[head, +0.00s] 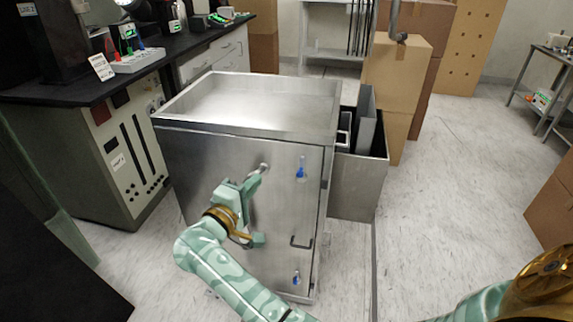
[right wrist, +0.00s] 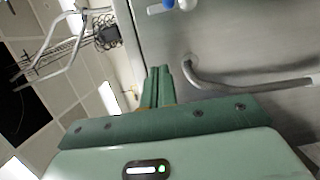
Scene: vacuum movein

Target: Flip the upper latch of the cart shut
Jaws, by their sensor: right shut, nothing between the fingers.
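The steel cart (head: 240,150) stands in the middle of the head view, its front face toward me. The blue upper latch (head: 301,170) sits high on the front, near the right edge, and appears upright. In the right wrist view the blue and white latch (right wrist: 170,4) is cut off at the top edge. My right gripper (head: 253,184) is in front of the cart, left of and slightly below the latch, and apart from it. In the right wrist view its fingers (right wrist: 161,72) are shut and empty, close beside a curved metal handle (right wrist: 240,77). My left gripper is out of view.
A blue lower latch (head: 296,278) and a dark handle (head: 302,243) are on the cart's front. A steel bin (head: 360,187) stands right of the cart, with boxes (head: 398,75) behind. A black-topped bench (head: 60,95) stands left.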

